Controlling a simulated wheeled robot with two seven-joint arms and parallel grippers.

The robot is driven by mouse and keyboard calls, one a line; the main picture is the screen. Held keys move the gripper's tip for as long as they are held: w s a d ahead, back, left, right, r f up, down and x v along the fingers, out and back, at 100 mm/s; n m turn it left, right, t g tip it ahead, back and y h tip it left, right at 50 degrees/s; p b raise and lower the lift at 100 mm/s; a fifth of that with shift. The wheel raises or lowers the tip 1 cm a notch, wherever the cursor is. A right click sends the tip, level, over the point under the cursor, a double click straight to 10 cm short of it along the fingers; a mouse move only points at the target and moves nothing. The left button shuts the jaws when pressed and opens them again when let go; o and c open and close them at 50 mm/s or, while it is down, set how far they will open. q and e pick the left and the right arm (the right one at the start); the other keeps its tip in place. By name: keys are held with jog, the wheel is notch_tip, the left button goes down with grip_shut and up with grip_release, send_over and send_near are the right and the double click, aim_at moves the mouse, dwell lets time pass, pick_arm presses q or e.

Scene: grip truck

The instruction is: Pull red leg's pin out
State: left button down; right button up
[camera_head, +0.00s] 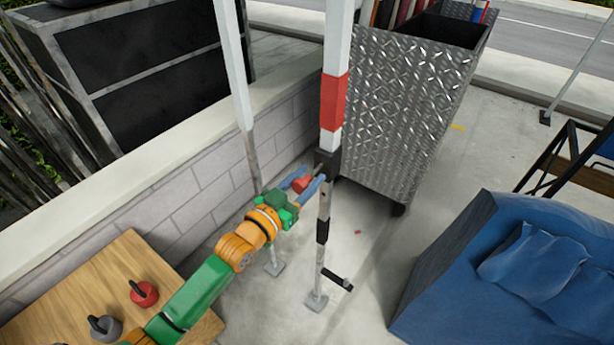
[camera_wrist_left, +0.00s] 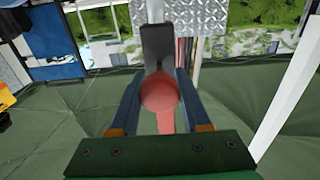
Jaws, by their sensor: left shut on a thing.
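The red-banded leg (camera_head: 332,100) stands upright in front of the metal cart, with a black collar (camera_head: 327,162) below its red band. The pin's red knob (camera_head: 301,184) sticks out to the left of the leg, just below the collar. My left gripper (camera_head: 312,184) reaches in from the lower left, its blue fingers on either side of the knob. In the left wrist view the red knob (camera_wrist_left: 160,95) lies between the two fingers, in front of the dark collar (camera_wrist_left: 157,45). The left gripper is shut on it. How deep the pin sits is hidden. My right gripper is not in view.
A diamond-plate metal cart (camera_head: 390,130) stands behind the leg. A second white leg (camera_head: 233,70) stands by the block wall (camera_head: 200,190). A wooden table (camera_head: 125,270) is at lower left, and a blue covered block (camera_head: 520,270) at right. Concrete floor lies between.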

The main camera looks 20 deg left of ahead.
pick_arm(q)
jog(key=c, duration=0.5)
grip_release()
jog(key=shift+f, duration=0.1)
jog(key=shift+o, duration=0.4)
jog(key=shift+w+d, duration=0.1)
jog(key=shift+w, duration=0.1)
jog(key=shift+s, duration=0.1)
jog(key=b+v, duration=0.1)
jog(key=v, duration=0.6)
